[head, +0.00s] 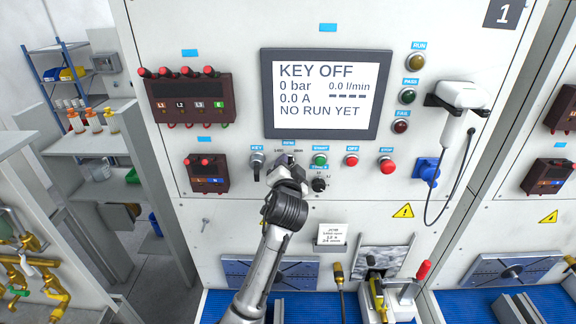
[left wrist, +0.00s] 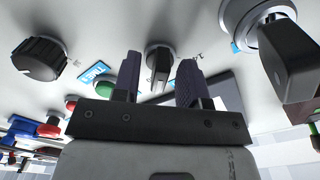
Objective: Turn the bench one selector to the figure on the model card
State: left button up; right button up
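The selector (left wrist: 159,62) is a dark round knob with a raised bar, seen in the left wrist view. Its labels are too small to read there. In the head view it is mostly hidden behind my left gripper (head: 288,168), below a small blue label. My left gripper (left wrist: 160,82) is open, with one finger on each side of the selector's bar and visible gaps. I cannot tell whether a finger touches it. The model card (head: 331,234) is a small white card low on the panel; its figures are too small to read surely. My right gripper is not in view.
The key switch (head: 257,160) with its key (left wrist: 290,65) is close beside the selector. A black timer knob (head: 319,185), green start button (head: 320,160) and red buttons are on the other side. The screen (head: 327,95) above reads KEY OFF, NO RUN YET. A scanner (head: 458,98) hangs at right.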

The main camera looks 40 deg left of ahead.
pick_arm(q)
jog(key=shift+c, duration=0.3)
grip_shut()
